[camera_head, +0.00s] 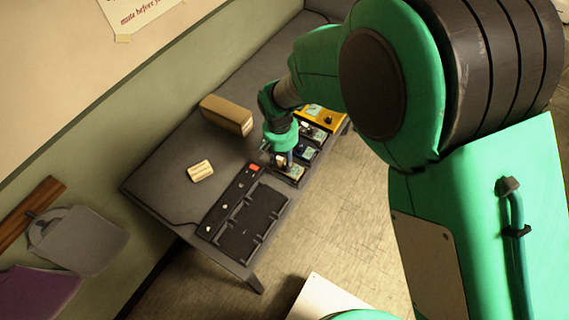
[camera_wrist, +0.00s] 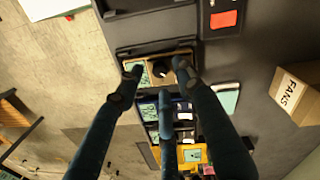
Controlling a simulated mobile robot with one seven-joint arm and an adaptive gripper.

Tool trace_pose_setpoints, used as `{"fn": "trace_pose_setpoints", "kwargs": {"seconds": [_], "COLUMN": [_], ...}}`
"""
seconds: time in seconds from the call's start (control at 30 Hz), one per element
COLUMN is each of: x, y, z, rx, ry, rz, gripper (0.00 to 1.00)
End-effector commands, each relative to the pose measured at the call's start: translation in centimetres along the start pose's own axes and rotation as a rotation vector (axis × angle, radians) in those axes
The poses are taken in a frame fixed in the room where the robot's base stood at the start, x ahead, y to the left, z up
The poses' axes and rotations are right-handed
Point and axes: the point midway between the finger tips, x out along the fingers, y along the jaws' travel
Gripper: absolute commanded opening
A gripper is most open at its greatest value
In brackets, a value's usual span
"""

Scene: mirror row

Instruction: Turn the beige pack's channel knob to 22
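The beige pack (camera_head: 294,174) sits at the near end of a row of packs beside the dark rack, mostly under my gripper in the head view. In the wrist view the beige pack (camera_wrist: 150,84) shows a pale green display (camera_wrist: 136,74) on its left and a round black knob (camera_wrist: 161,69). My gripper (camera_wrist: 158,67) is over this pack with its fingers spread to either side of the knob, apparently with gaps. In the head view my gripper (camera_head: 283,158) points down at the pack. The knob's setting and the display's digits are too small to read.
Dark packs (camera_wrist: 183,113) and a yellow pack (camera_head: 322,117) stand further along the row. A dark rack (camera_head: 250,222) with empty bays and a red patch (camera_head: 254,168) lies nearer. A cardboard box (camera_head: 226,115) marked FANS and a cream block (camera_head: 200,171) rest on the table.

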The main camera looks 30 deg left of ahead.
Motion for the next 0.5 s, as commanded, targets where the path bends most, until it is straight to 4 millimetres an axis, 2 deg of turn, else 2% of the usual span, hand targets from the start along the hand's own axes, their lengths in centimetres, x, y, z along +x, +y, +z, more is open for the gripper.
{"fn": "trace_pose_setpoints", "kwargs": {"seconds": [0.2,0.5], "x": [1.8,2.1], "y": [0.0,0.0], "z": [0.0,0.0], "rx": [0.000,0.000], "ry": [-0.001,0.000], "rz": [0.000,0.000], "gripper": [0.37,0.37]}}
